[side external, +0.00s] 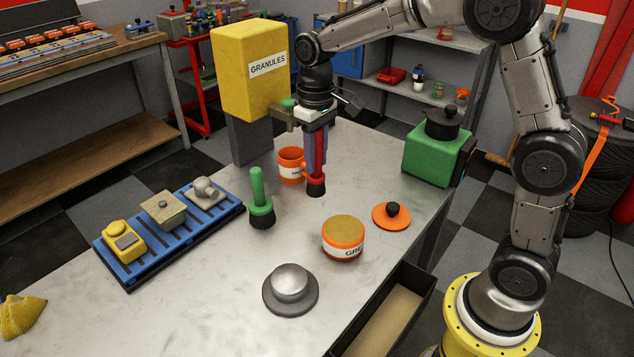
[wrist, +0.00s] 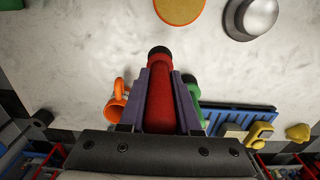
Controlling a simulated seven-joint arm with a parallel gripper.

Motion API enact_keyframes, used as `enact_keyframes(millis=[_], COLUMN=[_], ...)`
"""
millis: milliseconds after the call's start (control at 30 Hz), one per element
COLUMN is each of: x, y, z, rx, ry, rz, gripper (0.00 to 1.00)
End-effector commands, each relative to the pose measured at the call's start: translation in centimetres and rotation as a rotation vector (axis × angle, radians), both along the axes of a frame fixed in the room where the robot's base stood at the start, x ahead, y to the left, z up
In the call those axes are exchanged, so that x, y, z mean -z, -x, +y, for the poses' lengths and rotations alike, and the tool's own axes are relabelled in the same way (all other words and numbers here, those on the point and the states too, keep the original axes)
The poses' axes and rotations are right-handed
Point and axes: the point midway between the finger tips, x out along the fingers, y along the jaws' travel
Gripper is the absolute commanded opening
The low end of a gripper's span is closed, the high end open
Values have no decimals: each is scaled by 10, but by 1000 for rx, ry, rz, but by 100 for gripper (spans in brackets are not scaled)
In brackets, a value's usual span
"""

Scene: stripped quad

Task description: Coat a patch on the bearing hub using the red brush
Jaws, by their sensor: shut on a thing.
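My gripper (side external: 316,168) is shut on the handle of the red brush (side external: 317,182), which hangs upright with its dark bristles down. I cannot tell whether the bristles touch the table. In the wrist view the red brush (wrist: 160,98) lies between the two purple fingers. The bearing hub (side external: 290,282), a silver dome on a grey round flange, stands at the front of the table, well apart from the brush. It also shows at the top right of the wrist view (wrist: 256,17). An orange tub (side external: 343,245), its label partly reading "GR", stands uncovered with a yellow-brown filling.
A green brush (side external: 258,203) stands left of my gripper, and an orange mug (side external: 290,165) is close behind. An orange lid (side external: 391,215) lies right of the tub. A blue rack (side external: 165,262), yellow granules dispenser (side external: 250,75) and green box (side external: 432,158) surround them.

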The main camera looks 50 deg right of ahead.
Motion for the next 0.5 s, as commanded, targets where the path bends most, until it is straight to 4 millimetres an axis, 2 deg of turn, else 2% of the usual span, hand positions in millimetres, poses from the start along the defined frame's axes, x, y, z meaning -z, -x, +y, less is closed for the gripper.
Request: enact_keyframes(millis=[33,300,433,500], x=[-16,-70,-94,-93], y=[-1,0,0,12], z=[0,0,0,4], rx=[0,0,0,-2], ry=[0,0,0,0], rz=[-7,-2,-3,2], gripper=[0,0,0,0])
